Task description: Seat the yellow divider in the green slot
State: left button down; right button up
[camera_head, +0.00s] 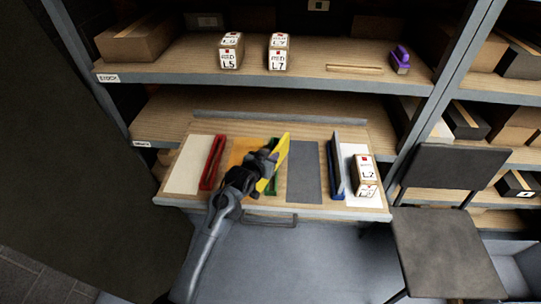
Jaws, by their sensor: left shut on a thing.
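My left gripper (267,160) is shut on the yellow divider (282,152), a thin yellow plate. The divider appears tilted, leaning to the upper right, over the green slot (273,189). Only small parts of the green slot show, because the gripper and divider cover the rest. I cannot tell whether the divider's lower edge touches the slot. My right gripper is not in view.
The pull-out board (306,135) also bears a red slot (212,163) on the left. To the right is a blue slot (336,182) with a grey divider (337,150) and stacked L7 boxes (365,170). Boxes stand on the shelf above. A dark chair (440,240) stands at right.

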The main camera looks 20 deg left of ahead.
pick_arm(q)
jog(key=shift+f, duration=0.25)
jog(key=c, duration=1)
grip_release()
jog(key=shift+r, duration=0.1)
